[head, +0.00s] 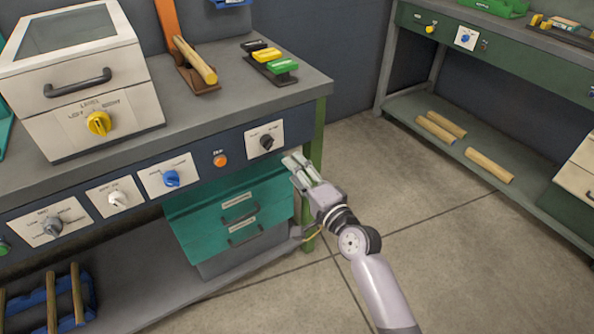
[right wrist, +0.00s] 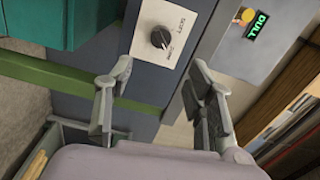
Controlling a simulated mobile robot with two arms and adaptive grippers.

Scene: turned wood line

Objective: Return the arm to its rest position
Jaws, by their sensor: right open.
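My right gripper (head: 302,172) is in front of the right end of the near workbench, beside the teal drawer unit (head: 236,207). In the right wrist view my right gripper (right wrist: 161,78) has its two fingers spread apart with nothing between them. A black knob on a white plate (head: 266,141) is on the bench front, just left of the fingertips in the head view. The knob plate (right wrist: 167,40) also shows beyond the fingers in the right wrist view, apart from them. My left gripper is out of view.
The near bench top (head: 215,112) carries a white machine (head: 84,90), a wooden bar on a stand (head: 195,62) and coloured blocks (head: 269,60). A second bench (head: 470,165) at the right has wooden pieces (head: 440,125) on its shelf. The floor (head: 440,240) between is clear.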

